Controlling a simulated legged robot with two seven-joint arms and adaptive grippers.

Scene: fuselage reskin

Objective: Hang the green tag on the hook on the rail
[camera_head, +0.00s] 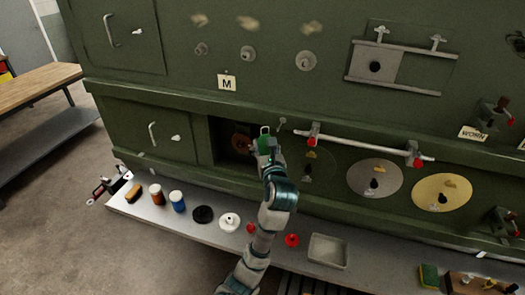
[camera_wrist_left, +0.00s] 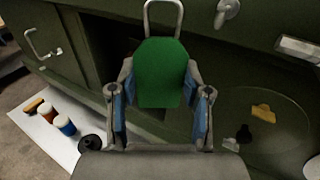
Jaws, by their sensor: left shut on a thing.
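The green tag (camera_wrist_left: 160,65) is upright between the two fingers of my left gripper (camera_wrist_left: 160,98), which is shut on it. Its metal wire loop (camera_wrist_left: 164,14) stands up above the tag. In the head view the tag (camera_head: 263,146) is held in front of the green panel by the left gripper (camera_head: 267,154), beside a dark opening. A small metal hook (camera_head: 281,122) sticks out just up and right of the tag, near the left end of the white rail (camera_head: 360,146). It also shows at the top of the wrist view (camera_wrist_left: 228,11). Loop and hook look apart. My right gripper is not in view.
Red-tipped clamps (camera_head: 313,135) sit on the rail. The dark opening (camera_head: 228,140) lies left of the tag. Below, a grey shelf (camera_head: 140,205) carries bottles, caps, and a metal tray (camera_head: 328,251). Grey and yellow discs (camera_head: 375,178) are on the panel at right.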

